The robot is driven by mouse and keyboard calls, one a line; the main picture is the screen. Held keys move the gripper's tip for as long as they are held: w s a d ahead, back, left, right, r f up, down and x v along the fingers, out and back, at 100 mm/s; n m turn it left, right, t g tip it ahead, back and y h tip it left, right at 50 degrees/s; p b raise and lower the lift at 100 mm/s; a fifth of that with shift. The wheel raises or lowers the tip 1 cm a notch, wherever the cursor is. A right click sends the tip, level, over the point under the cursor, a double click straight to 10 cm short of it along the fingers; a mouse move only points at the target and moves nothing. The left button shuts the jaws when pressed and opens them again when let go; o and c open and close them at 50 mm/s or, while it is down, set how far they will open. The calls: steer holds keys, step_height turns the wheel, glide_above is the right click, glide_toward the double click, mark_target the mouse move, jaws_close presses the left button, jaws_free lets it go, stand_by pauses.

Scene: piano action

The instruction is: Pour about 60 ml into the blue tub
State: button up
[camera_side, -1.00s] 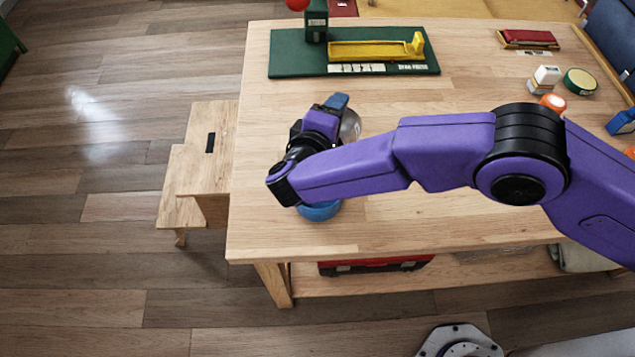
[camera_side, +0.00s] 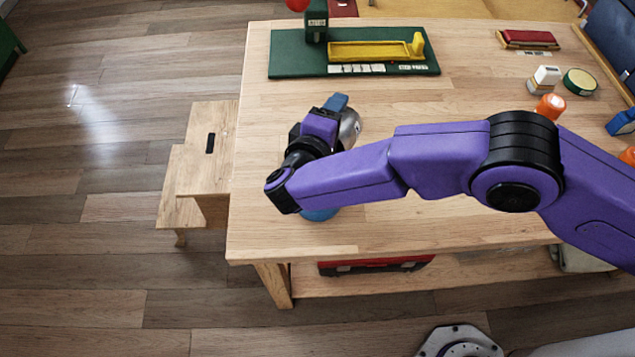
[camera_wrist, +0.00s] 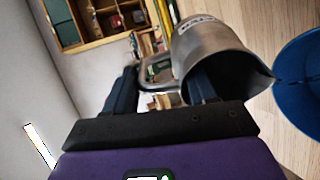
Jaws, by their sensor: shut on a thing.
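A grey metal pitcher (camera_wrist: 215,52) is in my gripper (camera_wrist: 162,88), whose blue fingers are shut on its handle. The pitcher is tilted, with its lip toward the right in the wrist view. The blue tub (camera_wrist: 300,85) is at the right edge there, close to the lip. A thin line runs from the lip across the tub; I cannot tell for sure whether it is liquid. In the side view, the pitcher (camera_side: 350,127) shows partly behind my gripper (camera_side: 335,106). The tub (camera_side: 320,214) is mostly hidden under my arm, and its contents cannot be seen.
A green board (camera_side: 290,62) with a yellow holder (camera_side: 370,50) lies at the back of the wooden table (camera_side: 440,225). Orange-capped bottles, a white block (camera_side: 546,76) and a green round tin (camera_side: 580,81) are at the right. A wooden step stool (camera_side: 208,150) stands left of the table.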

steer(key=shift+s+a+r+t+h, duration=0.15)
steer(key=shift+s+a+t, duration=0.15)
steer(key=shift+s, duration=0.2)
steer(key=shift+s+a+r+t+h, duration=0.15)
steer(key=shift+s+t, duration=0.15)
steer(key=shift+s, duration=0.15)
stand_by(0.8)
steer(key=w+g, duration=0.1)
steer(key=w+d+f+g+y, duration=0.1)
steer(key=w+g, duration=0.1)
steer(key=w+d+f+g+y, duration=0.1)
steer(key=shift+w+f+g, duration=0.2)
steer(key=shift+g, duration=0.2)
steer(key=shift+w+d+f+g+y, duration=0.15)
steer(key=shift+w+f+g+y, duration=0.15)
steer(key=shift+g, duration=0.2)
stand_by(1.4)
